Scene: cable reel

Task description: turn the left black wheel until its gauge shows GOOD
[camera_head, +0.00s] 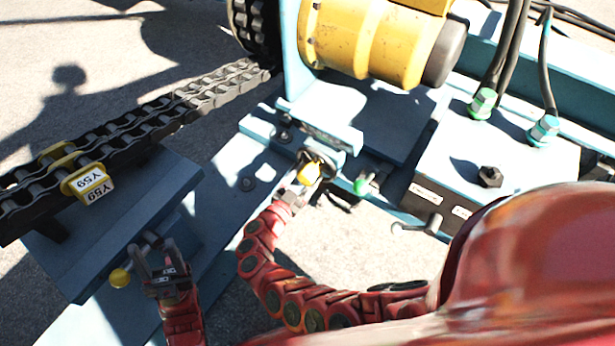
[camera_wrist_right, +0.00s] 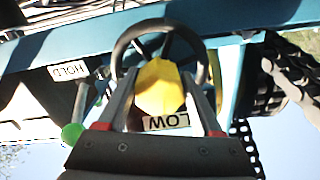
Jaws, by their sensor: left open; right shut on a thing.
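A black wheel (camera_wrist_right: 207,62) with spokes shows in the right wrist view, with a yellow block (camera_wrist_right: 160,88) in front of its middle. A white plate below the block reads LOW (camera_wrist_right: 166,121), upside down. In the head view my right gripper (camera_head: 308,172) largely hides the wheel (camera_head: 322,158). My left gripper (camera_head: 157,250) is open at the blue frame's near edge, beside a yellow ball (camera_head: 120,278).
A black chain (camera_head: 130,135) with a yellow tag (camera_head: 90,182) runs along the left. A yellow drum (camera_head: 375,40) stands at the back. A green knob (camera_wrist_right: 72,132) and a HOLD label (camera_wrist_right: 68,71) are near the wheel. Cables with green fittings (camera_head: 483,103) are at right.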

